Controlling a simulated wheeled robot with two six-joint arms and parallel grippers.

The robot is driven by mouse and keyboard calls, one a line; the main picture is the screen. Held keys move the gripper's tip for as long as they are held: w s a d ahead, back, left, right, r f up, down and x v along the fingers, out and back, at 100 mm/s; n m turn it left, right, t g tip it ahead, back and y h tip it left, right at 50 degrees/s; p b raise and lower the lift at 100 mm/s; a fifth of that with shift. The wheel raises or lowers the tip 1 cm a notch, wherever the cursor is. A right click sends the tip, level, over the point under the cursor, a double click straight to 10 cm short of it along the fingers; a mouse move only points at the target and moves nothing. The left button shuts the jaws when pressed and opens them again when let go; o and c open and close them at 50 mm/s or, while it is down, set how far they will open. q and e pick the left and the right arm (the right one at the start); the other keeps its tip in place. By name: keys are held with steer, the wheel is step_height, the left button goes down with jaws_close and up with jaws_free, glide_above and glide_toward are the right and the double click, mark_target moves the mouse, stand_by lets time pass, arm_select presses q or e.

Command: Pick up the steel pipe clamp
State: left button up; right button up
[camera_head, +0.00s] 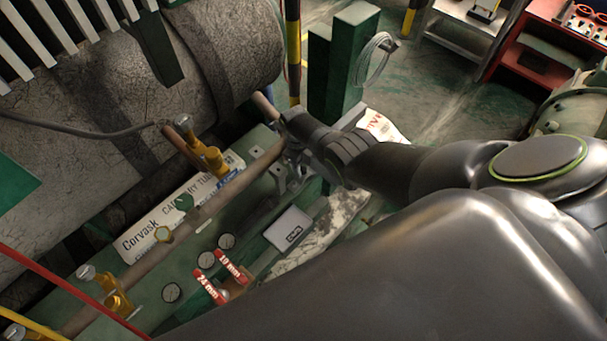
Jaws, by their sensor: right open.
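My right gripper (289,160) is at the upper middle, reaching in from the right, with its tip over the far end of the copper pipe (213,207). It is open. A small grey metal piece (279,177) shows at the pipe just below the gripper tip. It looks like the steel pipe clamp, but it is partly hidden and I cannot tell whether the fingers touch it. My left gripper is not in view.
Brass valves (215,160) stand along the pipe. The green bench (150,290) holds a white labelled carton, round gauges, a grey box (289,228) and red tags marked 24 mm and 19 mm. A large grey tank (70,170) fills the left. A green post (342,70) stands beyond the gripper.

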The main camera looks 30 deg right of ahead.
steer(key=shift+f, duration=0.3)
jaws_close()
stand_by(0.3)
